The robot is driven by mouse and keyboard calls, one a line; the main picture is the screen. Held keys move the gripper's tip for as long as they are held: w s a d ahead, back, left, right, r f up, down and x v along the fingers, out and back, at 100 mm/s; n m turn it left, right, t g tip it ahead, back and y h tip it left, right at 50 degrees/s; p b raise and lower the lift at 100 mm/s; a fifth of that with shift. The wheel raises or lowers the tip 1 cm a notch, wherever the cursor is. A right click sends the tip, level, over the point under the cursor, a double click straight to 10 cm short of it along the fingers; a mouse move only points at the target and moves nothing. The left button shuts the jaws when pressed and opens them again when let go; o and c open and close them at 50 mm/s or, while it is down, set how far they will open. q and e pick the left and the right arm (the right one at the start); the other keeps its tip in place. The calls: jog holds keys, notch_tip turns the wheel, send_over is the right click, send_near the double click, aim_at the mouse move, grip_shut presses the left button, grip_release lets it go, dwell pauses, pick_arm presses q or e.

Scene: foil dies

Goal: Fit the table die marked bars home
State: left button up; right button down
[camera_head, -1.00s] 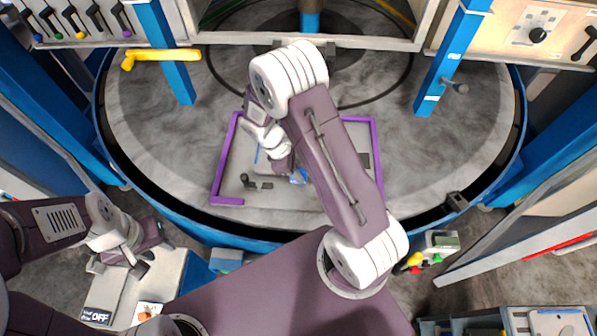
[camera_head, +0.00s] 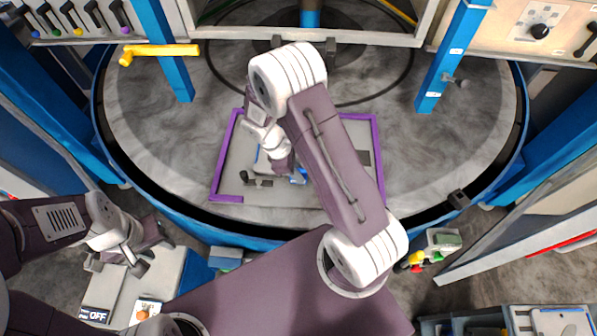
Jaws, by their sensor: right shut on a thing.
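A purple-edged grey bed (camera_head: 229,182) lies on the round grey table. My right gripper (camera_head: 284,174) is over the left-middle of this bed, pointing down, and is shut on a blue-edged piece, seemingly the die (camera_head: 299,179). Only small blue parts of the piece show beside the gripper; its mark is hidden by my gripper and arm. I cannot tell whether it is seated flat or held just above the bed. My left gripper (camera_head: 118,265) is open and empty at the lower left, away from the table.
A black knobbed part (camera_head: 256,181) sits on the bed close to the left of my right gripper. Blue posts (camera_head: 439,70) stand around the table, and a yellow handle (camera_head: 160,52) juts out at the back left.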

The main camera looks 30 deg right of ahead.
jog(key=shift+f+b, duration=0.5)
jog(key=shift+f, duration=0.25)
jog(key=c, duration=1.3)
grip_release()
jog(key=b+v, duration=0.1)
jog(key=v, duration=0.8)
jog(key=shift+b, duration=0.3)
jog(key=shift+s, duration=0.1)
